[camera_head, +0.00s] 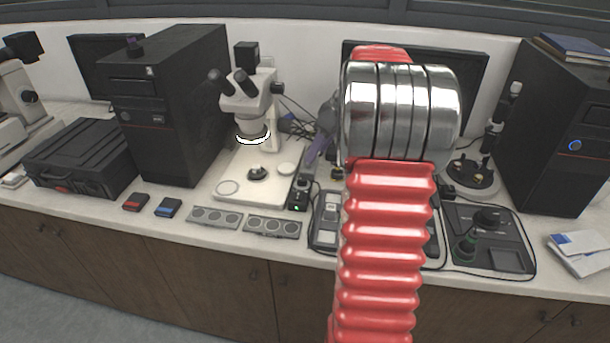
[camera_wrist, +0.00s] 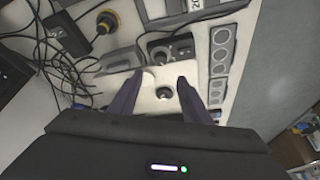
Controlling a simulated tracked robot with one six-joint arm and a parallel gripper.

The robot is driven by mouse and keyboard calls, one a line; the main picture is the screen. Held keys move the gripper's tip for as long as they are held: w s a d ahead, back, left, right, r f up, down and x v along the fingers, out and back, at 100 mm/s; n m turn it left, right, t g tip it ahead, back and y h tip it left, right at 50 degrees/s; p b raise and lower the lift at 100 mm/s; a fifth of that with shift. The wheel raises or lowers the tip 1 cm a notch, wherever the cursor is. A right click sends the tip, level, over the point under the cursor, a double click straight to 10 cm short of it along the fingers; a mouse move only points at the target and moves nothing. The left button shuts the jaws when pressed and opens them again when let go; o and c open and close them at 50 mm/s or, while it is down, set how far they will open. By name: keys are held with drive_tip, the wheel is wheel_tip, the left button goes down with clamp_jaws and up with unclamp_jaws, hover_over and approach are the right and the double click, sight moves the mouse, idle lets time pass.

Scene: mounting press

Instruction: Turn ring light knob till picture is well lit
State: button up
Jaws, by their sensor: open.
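The microscope (camera_head: 250,100) stands at the back centre, its ring light (camera_head: 253,137) glowing white under the head. A small black control box (camera_head: 299,198) with a green light and a knob sits right of its white base (camera_head: 228,170). In the wrist view, a black box with a round knob (camera_wrist: 182,49), apparently the same box, lies beyond my fingertips. My gripper (camera_wrist: 160,77) is open and empty, its purple fingers apart above the white base; a dark round piece (camera_wrist: 164,92) shows between them. In the head view my gripper (camera_head: 318,152) is partly hidden behind my arm.
A monitor (camera_head: 474,66) is partly hidden by my arm; its visible screen is dark. Trays with round wells (camera_head: 213,217) lie in front of the microscope. Loose cables (camera_wrist: 62,50) lie nearby. A black computer tower (camera_head: 172,100) stands left; another control unit (camera_head: 490,240) sits right.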

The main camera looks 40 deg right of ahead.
sight(301, 178)
drive_tip(key=x, duration=1.2)
drive_tip(key=shift+a+f, duration=0.1)
drive_tip(key=shift+f, duration=0.15)
drive_tip(key=shift+c, duration=0.2)
drive_tip(key=c, duration=0.9)
drive_tip(key=shift+d, duration=0.25)
drive_tip(key=shift+c, duration=0.5)
drive_tip(key=shift+a, duration=0.2)
drive_tip(key=shift+m, duration=0.4)
drive_tip(key=m+h, duration=0.2)
drive_tip(key=m, duration=0.2)
drive_tip(key=shift+a+m, duration=0.2)
drive_tip(key=shift+m, duration=0.2)
drive_tip(key=shift+w+a+m+g+h, duration=0.15)
drive_tip(key=shift+m+h, duration=0.2)
drive_tip(key=shift+m, duration=0.65)
drive_tip(key=shift+s+d+m+g+h, duration=0.1)
drive_tip(key=shift+m+h, duration=0.3)
drive_tip(key=shift+m, duration=0.6)
drive_tip(key=shift+w+a+m+g+h, duration=0.15)
drive_tip(key=shift+m+h, duration=0.2)
drive_tip(key=shift+m, duration=0.65)
drive_tip(key=shift+s+a, duration=0.1)
